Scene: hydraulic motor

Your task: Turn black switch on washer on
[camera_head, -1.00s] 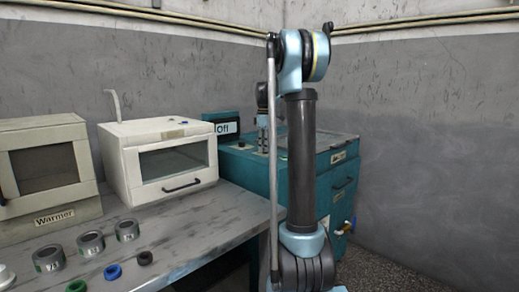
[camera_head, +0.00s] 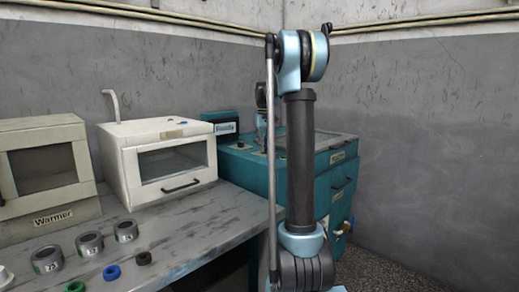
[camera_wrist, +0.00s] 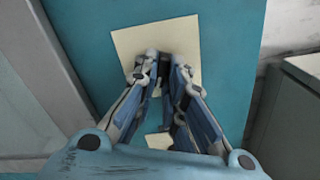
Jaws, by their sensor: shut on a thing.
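The teal washer (camera_head: 243,172) stands in the corner beyond the bench, partly hidden by my arm. Its small display (camera_head: 226,128) shows a lit blue word too small to read surely. In the wrist view, my gripper (camera_wrist: 160,68) is at a cream label plate (camera_wrist: 185,38) on the teal panel (camera_wrist: 225,60). The fingers are nearly together and shut on a small dark piece, the black switch (camera_wrist: 155,74), mostly hidden between the fingertips. I cannot tell the switch's exact position.
A white oven-like box (camera_head: 160,160) and a beige warmer (camera_head: 45,168) stand on the grey bench (camera_head: 195,222). Several metal rings (camera_head: 89,243) and small coloured rings lie at its front. Walls close the corner behind the washer. Floor shows at right (camera_head: 385,265).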

